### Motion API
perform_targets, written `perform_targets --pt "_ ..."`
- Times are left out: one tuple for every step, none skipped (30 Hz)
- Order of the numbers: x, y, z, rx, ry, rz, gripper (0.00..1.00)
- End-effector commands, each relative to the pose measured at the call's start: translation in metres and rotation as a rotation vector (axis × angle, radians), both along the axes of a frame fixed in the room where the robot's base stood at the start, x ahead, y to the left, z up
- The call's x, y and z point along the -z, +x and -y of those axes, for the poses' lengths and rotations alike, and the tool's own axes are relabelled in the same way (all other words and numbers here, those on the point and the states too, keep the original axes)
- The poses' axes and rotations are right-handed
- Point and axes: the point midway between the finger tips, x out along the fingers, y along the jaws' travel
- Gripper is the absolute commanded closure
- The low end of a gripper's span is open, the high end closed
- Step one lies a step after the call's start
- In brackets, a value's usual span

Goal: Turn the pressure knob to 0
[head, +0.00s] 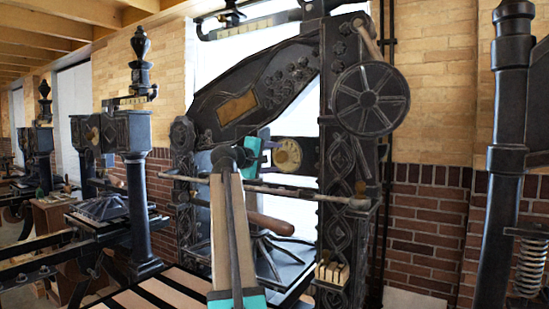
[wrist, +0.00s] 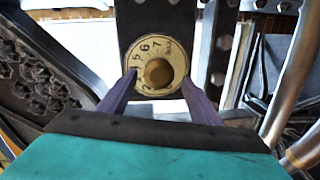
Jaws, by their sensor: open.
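The pressure knob (wrist: 158,73) is a round brass knob in the middle of a cream dial plate (wrist: 172,50). A 6 and a 7 read near the top of the dial; the lower marks are small or partly covered. No pointer on the knob is clear. The dial plate (head: 289,155) also shows in the head view, on a dark bar of the press. My gripper (wrist: 159,77) is open, its two purple-grey fingers on the left and right of the knob. Gaps show between fingers and knob; I cannot tell how deep the tips reach. In the head view, my teal gripper (head: 254,153) is left of the dial.
The dark iron press has a spoked wheel (head: 371,98) at upper right and a long horizontal rod (head: 300,193) below the dial. A wooden handle (head: 268,222) sticks out lower down. Another press (head: 134,130) stands at left. A dark post (head: 507,150) stands at right.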

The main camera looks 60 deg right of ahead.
Motion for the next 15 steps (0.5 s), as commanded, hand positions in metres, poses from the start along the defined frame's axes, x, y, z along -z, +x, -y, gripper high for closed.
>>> perform_targets --pt "-0.001 0.000 -0.012 -0.002 -0.004 0.002 0.42" --pt "-0.002 0.000 -0.018 -0.003 -0.005 0.003 0.42" --pt "-0.004 0.001 -0.025 -0.005 -0.007 0.003 0.42" --pt "-0.005 0.001 -0.030 -0.006 -0.008 0.003 0.42" --pt "-0.006 0.001 -0.035 -0.006 -0.009 0.003 0.42" --pt "-0.008 0.001 -0.042 -0.004 -0.010 0.003 0.42" --pt "-0.009 0.001 -0.047 -0.005 -0.011 0.003 0.42" --pt "-0.010 0.002 -0.052 -0.006 -0.012 0.003 0.42" --pt "-0.012 0.002 -0.059 -0.006 -0.014 0.003 0.42" --pt "-0.013 0.002 -0.063 -0.006 -0.014 0.003 0.42" --pt "-0.014 0.002 -0.068 -0.006 -0.014 0.004 0.42" --pt "-0.015 0.003 -0.075 -0.007 -0.015 0.004 0.42" --pt "-0.016 0.003 -0.080 -0.007 -0.017 0.005 0.42" --pt "-0.018 0.003 -0.085 -0.008 -0.018 0.006 0.42" --pt "-0.019 0.003 -0.091 -0.007 -0.020 0.005 0.42"
